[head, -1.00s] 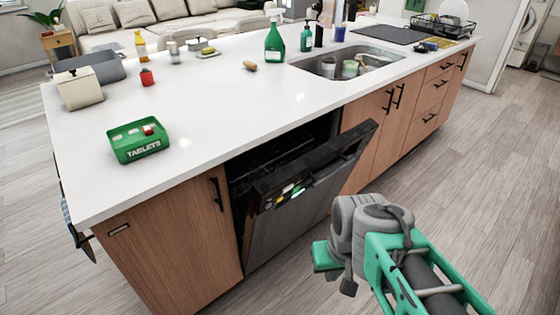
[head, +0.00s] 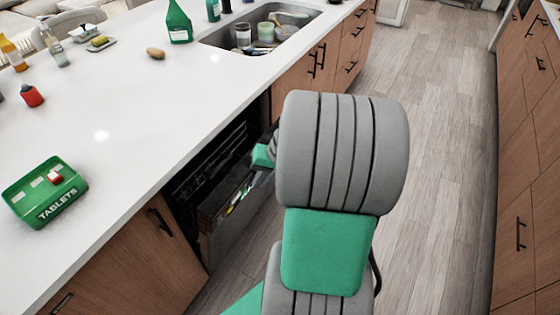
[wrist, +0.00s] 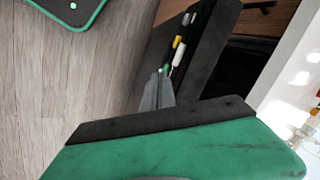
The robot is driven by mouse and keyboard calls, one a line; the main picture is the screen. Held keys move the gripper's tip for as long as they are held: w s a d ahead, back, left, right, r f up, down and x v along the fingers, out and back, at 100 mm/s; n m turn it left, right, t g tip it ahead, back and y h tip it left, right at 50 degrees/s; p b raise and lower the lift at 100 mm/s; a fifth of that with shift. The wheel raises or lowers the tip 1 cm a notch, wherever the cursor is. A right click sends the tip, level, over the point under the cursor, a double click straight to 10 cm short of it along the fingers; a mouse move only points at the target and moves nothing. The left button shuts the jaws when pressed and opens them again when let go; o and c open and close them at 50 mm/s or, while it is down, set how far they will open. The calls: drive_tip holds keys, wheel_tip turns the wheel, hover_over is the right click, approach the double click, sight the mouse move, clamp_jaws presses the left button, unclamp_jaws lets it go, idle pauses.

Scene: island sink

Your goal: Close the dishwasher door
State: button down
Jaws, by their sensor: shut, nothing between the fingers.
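The dishwasher door (head: 232,238) is partly open, tilted out from the dark opening (head: 200,172) under the counter. Its top edge carries small white, yellow and green marks. In the wrist view, the door (wrist: 205,50) shows as a dark slanted panel with the marks along it. My gripper (head: 263,157) is mostly hidden behind my grey and green arm in the head view, near the far end of the door's top edge. In the wrist view, its grey fingers (wrist: 157,90) are shut and empty, close to the door; I cannot tell whether they touch it.
A wooden cabinet (head: 130,260) adjoins the dishwasher. Open floor (head: 440,150) lies between the island and cabinets on the right (head: 525,180).

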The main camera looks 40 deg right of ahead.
drive_tip(key=s+d+f+m+t, duration=0.2)
drive_tip(key=s+d+m+t, duration=0.15)
drive_tip(key=d, duration=0.45)
drive_tip(key=s+d+f+m+t, duration=0.1)
drive_tip(key=s+d+m+t, duration=0.2)
drive_tip(key=d, duration=0.5)
drive_tip(key=w+a+f, duration=0.2)
drive_tip(key=w+f, duration=0.1)
drive_tip(key=w, duration=0.2)
drive_tip(key=w+a+f+g, duration=0.1)
drive_tip(key=w+a+f, duration=0.1)
drive_tip(key=w, duration=0.4)
drive_tip(key=shift+f+p, duration=0.3)
drive_tip(key=shift+f, duration=0.4)
drive_tip(key=shift+m, duration=0.25)
